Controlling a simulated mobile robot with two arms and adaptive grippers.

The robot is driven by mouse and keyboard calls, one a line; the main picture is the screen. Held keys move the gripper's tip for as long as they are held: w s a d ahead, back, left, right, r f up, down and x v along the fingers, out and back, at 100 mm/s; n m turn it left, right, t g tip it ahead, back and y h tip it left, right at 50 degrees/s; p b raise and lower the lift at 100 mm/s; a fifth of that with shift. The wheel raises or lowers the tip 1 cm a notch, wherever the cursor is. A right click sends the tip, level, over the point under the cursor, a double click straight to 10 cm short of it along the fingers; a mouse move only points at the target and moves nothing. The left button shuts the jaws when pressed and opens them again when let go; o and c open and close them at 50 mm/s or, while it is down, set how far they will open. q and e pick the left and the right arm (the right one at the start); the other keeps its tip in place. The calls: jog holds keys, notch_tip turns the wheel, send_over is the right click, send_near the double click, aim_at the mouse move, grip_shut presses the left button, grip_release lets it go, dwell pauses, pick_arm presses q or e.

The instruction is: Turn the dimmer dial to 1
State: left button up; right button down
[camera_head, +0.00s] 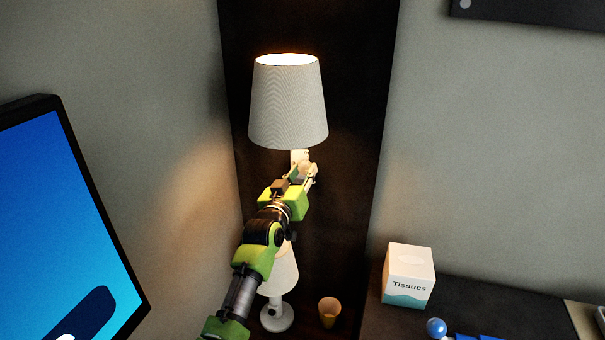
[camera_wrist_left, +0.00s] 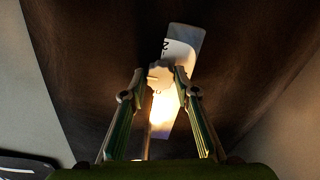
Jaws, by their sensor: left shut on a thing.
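My left gripper (camera_head: 303,177) reaches up to a white dimmer on the dark panel, just below a lit lamp shade (camera_head: 288,105). In the left wrist view my left gripper (camera_wrist_left: 160,78) has its two fingers closed on the sides of a pale, scalloped dial (camera_wrist_left: 160,73). Behind the dial is a white plate (camera_wrist_left: 187,38) with dark markings; one looks like a 2, the others are partly hidden. The plate's lower part is brightly lit between the fingers. I cannot tell which number the dial points to. My right gripper is in neither view.
A second, smaller lamp (camera_head: 277,317) stands below my left arm, beside an orange cup (camera_head: 329,312). A tissue box (camera_head: 408,277) stands on a dark surface at the right. A blue screen (camera_head: 70,220) is at the left. The dark panel (camera_head: 350,100) beside the shade is clear.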

pick_arm(q)
jog(key=shift+f, duration=0.1)
jog(key=o, duration=1.1)
jog(key=v, duration=1.2)
